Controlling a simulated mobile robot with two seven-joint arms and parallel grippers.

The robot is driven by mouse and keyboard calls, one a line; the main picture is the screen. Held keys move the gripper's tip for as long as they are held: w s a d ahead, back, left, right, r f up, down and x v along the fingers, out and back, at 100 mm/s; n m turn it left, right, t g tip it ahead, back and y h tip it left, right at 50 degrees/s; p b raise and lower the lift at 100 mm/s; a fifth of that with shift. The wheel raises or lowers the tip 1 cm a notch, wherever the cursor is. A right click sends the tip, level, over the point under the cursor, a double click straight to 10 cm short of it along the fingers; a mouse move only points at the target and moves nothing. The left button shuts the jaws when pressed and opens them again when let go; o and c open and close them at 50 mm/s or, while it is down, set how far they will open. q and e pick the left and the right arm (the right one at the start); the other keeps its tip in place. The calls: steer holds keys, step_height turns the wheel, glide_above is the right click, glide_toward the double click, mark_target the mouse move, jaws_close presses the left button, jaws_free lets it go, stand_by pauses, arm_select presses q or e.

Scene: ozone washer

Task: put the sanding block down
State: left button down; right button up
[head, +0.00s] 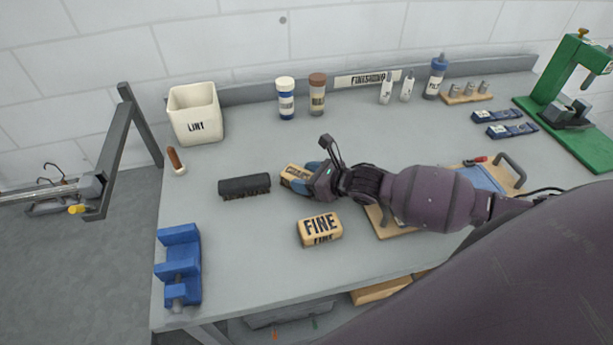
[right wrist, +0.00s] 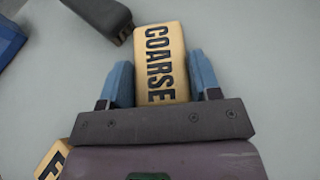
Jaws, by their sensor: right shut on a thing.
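A tan sanding block marked COARSE (head: 293,172) is between the blue fingers of my right gripper (head: 297,177), near the middle of the bench. The right wrist view shows this block (right wrist: 162,62) with one finger on each side, its lettering facing the camera. My right gripper (right wrist: 162,85) is shut on it. The block is at or close above the bench top; I cannot tell whether it touches. A second tan block marked FINE (head: 320,228) lies on the bench in front of the gripper. My left gripper is not in view.
A dark brush (head: 244,186) lies just left of the held block. A blue fixture (head: 180,266) is at the front left, a LINT bin (head: 195,113) at the back left. Two jars (head: 286,98) stand behind. Bare grey bench (head: 240,250) lies left of the FINE block.

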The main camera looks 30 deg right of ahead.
steer(key=shift+f, duration=0.1)
steer(key=o, duration=1)
steer(key=shift+r, duration=0.2)
steer(key=v, duration=1.2)
